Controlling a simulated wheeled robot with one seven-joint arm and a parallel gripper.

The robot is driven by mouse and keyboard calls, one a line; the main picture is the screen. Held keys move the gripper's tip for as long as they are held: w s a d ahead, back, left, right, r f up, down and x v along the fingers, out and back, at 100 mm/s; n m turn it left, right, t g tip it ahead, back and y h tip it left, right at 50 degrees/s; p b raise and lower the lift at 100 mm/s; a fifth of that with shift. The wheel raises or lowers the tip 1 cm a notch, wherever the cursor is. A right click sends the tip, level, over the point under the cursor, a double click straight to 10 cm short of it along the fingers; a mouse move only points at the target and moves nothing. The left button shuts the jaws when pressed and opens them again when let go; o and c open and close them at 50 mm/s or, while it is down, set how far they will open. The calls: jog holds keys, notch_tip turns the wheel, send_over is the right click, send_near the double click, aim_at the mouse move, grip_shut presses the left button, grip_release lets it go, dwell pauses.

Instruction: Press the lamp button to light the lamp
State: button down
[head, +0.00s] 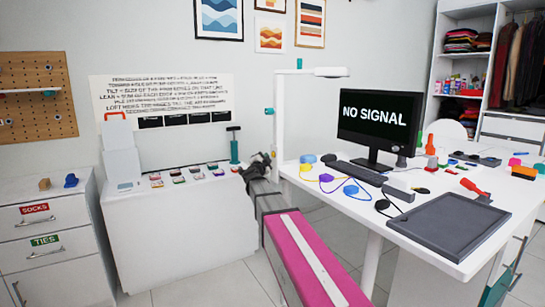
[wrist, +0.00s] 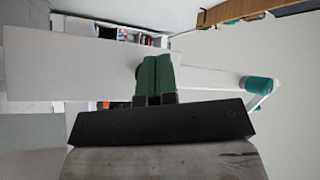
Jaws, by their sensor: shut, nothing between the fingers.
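The lamp (head: 280,120) is a white post at the left edge of the desk, with a white head (head: 330,71) reaching right over the monitor. A small teal part (head: 268,111) sticks out from the left of the post; I cannot tell whether it is the button. The lamp looks unlit. My gripper (head: 262,160) is low and just left of the post, small and partly blurred in the head view. In the wrist view my gripper's green fingers (wrist: 155,75) are together and empty, in front of a white bar (wrist: 215,72) with a teal end piece (wrist: 260,85).
The desk (head: 400,190) holds a monitor (head: 375,120), keyboard, dark tray (head: 448,225) and several small coloured things. A white cabinet (head: 180,240) at left carries small items and a teal upright tool (head: 234,145) close to my gripper. Open wall space lies behind.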

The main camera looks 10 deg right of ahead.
dwell(0.4)
jog(key=shift+w+d, duration=0.15)
jog(key=shift+d, duration=0.25)
jog(key=shift+w+d, duration=0.1)
jog(key=shift+d, duration=0.3)
dwell(0.7)
dwell(0.4)
jog(key=shift+s+a, duration=0.25)
jog(key=shift+a, duration=0.55)
jog(key=shift+s+a, duration=0.25)
jog(key=shift+a, duration=0.55)
jog(key=shift+s+a, duration=0.3)
jog(key=shift+a, duration=0.45)
jog(key=shift+s+a, duration=0.25)
jog(key=shift+a, duration=0.55)
jog(key=shift+f, duration=0.1)
